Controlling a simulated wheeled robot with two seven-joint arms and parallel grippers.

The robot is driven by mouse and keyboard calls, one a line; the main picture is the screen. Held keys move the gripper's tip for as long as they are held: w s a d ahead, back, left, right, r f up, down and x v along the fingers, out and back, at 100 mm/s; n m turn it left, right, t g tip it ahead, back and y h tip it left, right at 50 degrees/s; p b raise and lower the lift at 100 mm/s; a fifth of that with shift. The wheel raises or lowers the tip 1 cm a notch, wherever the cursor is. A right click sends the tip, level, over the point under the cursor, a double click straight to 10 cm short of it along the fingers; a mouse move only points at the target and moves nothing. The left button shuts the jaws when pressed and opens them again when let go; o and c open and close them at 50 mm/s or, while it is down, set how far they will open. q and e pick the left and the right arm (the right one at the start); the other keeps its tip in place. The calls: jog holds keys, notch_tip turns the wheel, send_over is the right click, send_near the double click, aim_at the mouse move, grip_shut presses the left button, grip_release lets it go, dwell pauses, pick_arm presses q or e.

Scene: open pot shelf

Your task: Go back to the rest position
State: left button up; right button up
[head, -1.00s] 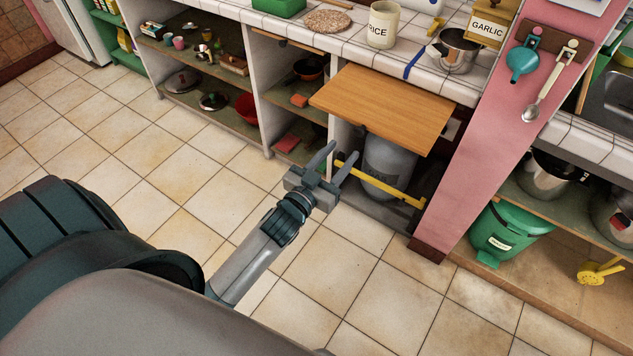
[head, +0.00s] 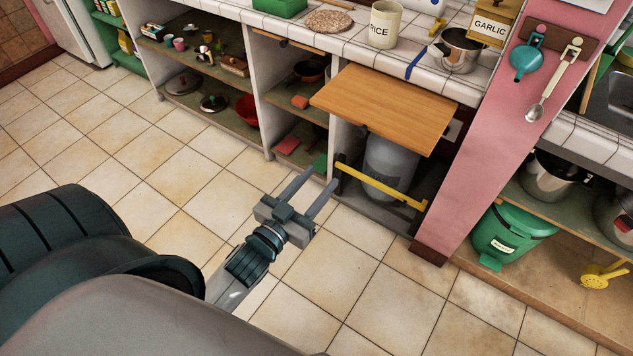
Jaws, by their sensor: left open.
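My left gripper (head: 317,184) is open and empty in the middle of the head view. It is held above the tiled floor, in front of the open shelf. Its two fingers point up and right, toward the yellow bar (head: 381,187) across the compartment with the grey gas cylinder (head: 390,166). In the picture the fingertips are close to the bar's left end but do not grip it. My right gripper is not in view.
A wooden board (head: 383,108) juts out above the cylinder. The open shelf (head: 200,103) holds lids, bowls and small items. A pink pillar (head: 490,130) and a green bin (head: 508,236) stand to the right. The tiled floor (head: 130,160) is clear.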

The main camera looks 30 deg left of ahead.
pick_arm(q)
jog(key=shift+f, duration=0.1)
jog(key=s+d+f+g, duration=0.2)
jog(key=f+g, duration=0.1)
jog(key=f, duration=1.1)
jog(key=s+d+f+g, duration=0.2)
jog(key=d+f+g, duration=0.1)
jog(key=f, duration=1.1)
jog(key=s+d+f+m+g, duration=0.1)
jog(key=s+d+f+g, duration=0.1)
jog(key=s+f, duration=0.5)
jog(key=s+d+f+m+g+h, duration=0.1)
jog(key=s+d+f+g, duration=0.2)
jog(key=s+f, duration=0.5)
notch_tip(320, 180, down, 5)
jog(key=shift+f, duration=0.1)
